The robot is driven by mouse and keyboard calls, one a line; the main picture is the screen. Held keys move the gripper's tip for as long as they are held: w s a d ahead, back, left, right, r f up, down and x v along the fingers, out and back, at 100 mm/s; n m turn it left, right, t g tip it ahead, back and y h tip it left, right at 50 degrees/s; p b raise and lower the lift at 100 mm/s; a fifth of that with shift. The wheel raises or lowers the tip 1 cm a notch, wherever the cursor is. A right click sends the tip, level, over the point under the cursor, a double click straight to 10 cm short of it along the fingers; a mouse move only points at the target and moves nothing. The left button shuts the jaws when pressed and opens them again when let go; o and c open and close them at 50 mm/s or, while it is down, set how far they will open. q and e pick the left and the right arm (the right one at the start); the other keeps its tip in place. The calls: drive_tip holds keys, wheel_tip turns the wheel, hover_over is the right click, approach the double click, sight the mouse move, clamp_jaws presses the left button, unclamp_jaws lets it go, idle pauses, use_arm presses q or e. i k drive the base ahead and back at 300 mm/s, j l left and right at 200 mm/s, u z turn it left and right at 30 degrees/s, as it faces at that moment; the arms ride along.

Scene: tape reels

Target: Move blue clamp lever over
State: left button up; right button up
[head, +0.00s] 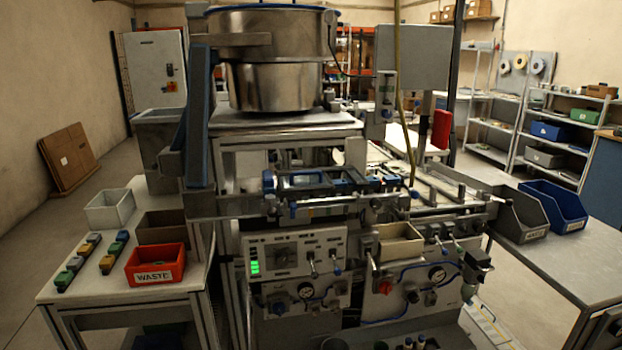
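A machine with a steel bowl (268,85) on top fills the middle of the head view. Small blue parts show along its work deck: an upright blue piece (268,182) at the deck's left end, a blue knob (293,210) below the front edge, and a blue piece (414,194) at the right. I cannot tell for sure which one is the blue clamp lever. Neither of my grippers shows in this view.
A red waste bin (155,265), a brown bin (163,227) and a white bin (110,208) stand on the left table. Grey (522,214) and blue (553,205) bins are on the right bench. A control panel (295,258) with switches and gauges faces me.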

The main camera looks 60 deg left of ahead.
sight(445, 251)
drive_tip(key=i+j+u, duration=0.1)
drive_tip(key=u, duration=0.4)
drive_tip(key=i+u, duration=0.25)
drive_tip(key=u, duration=0.2)
drive_tip(key=i+u, duration=0.2)
drive_tip(key=u, duration=0.3)
drive_tip(key=i+u, duration=0.2)
drive_tip(key=u, duration=0.25)
drive_tip(key=i+l, duration=0.4)
